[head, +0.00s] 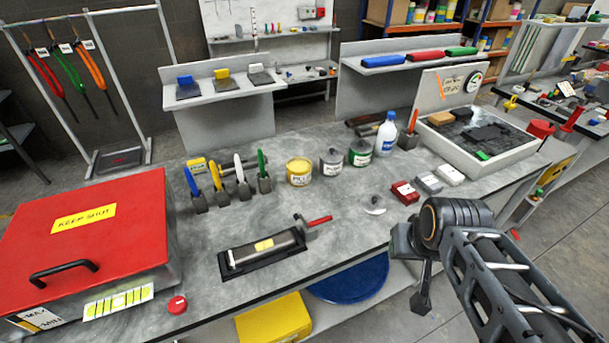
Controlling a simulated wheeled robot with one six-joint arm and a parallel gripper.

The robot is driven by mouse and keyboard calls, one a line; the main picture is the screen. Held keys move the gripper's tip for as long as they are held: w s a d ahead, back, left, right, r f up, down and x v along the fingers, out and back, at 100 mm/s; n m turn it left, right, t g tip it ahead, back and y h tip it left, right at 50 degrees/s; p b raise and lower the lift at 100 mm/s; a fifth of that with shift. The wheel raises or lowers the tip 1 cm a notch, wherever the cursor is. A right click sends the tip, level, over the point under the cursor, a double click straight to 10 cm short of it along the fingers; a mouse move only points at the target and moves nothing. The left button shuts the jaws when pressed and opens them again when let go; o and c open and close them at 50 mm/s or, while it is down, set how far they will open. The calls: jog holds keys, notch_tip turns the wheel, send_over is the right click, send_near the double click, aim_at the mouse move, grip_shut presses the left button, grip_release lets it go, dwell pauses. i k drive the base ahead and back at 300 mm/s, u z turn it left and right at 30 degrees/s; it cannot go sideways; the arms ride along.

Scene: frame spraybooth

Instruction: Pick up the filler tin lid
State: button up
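Three tins stand mid-bench: a yellow one (299,174), a grey one (331,163) and a green one (360,154). A small pale, curved piece (375,206) lies flat on the bench in front of them; I cannot tell if it is the filler tin lid. A small red disc (177,305) lies at the front left edge. My gripper (420,300) hangs at the bench's front right, right of and nearer than the pale piece, apart from it. Its fingers are seen edge-on, and I see nothing held.
A black tray with a grey block (262,250) lies front centre. A red hinged box (85,235) fills the left. Upright coloured tools (227,185), a white bottle (386,135) and small red and grey blocks (405,192) surround the tins. A shallow grey tray (480,165) stands right.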

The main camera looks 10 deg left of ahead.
aim_at(374, 204)
jog(key=u, duration=2.5)
jog(key=k, duration=0.95)
jog(key=z, duration=1.25)
jog(key=i, duration=0.95)
